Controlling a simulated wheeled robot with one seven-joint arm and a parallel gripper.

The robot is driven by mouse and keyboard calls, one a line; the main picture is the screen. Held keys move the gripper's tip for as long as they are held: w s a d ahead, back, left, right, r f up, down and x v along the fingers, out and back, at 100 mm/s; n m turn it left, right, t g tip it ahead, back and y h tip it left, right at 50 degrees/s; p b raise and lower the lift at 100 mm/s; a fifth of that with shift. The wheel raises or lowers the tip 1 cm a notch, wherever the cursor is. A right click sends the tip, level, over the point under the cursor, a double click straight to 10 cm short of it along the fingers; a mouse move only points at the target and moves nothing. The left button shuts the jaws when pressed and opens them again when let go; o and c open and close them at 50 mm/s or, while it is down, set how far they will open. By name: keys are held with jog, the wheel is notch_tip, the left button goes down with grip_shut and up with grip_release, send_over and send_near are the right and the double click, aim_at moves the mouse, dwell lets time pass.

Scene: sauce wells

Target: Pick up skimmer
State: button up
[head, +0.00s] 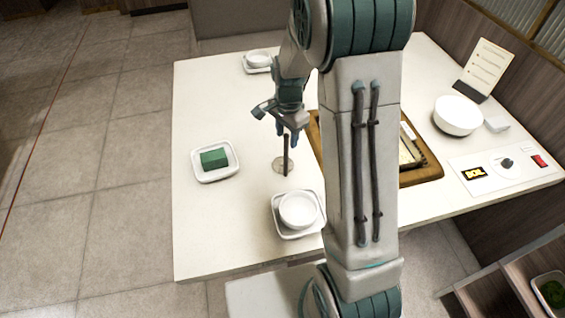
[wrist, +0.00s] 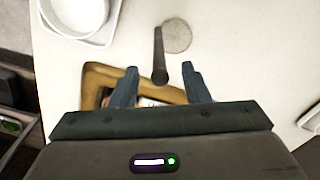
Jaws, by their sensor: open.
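The skimmer has a dark, slim handle and a pale round disc. In the head view its disc (head: 279,166) is on the white table and its handle (head: 286,157) rises from it. My gripper (head: 287,131) is above the skimmer, pointing down. In the wrist view the handle (wrist: 159,52) runs from the disc (wrist: 177,36) toward the camera. Its near end appears between the two spread fingertips of my gripper (wrist: 159,68), with a gap on each side. The jaws are open and hold nothing. I cannot tell how deep the handle end is between the fingers.
A white dish with a green block (head: 214,158) is left of the skimmer. Stacked white bowls (head: 298,209) are in front, close by. A wood-framed well (head: 428,171) is to the right, partly hidden by my arm. A white bowl (head: 457,115) and control panel (head: 507,172) are farther right.

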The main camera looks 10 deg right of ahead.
aim_at(286, 146)
jog(key=shift+a+f+p, duration=0.1)
jog(key=shift+f+p, duration=0.5)
jog(key=shift+f, duration=2)
grip_shut()
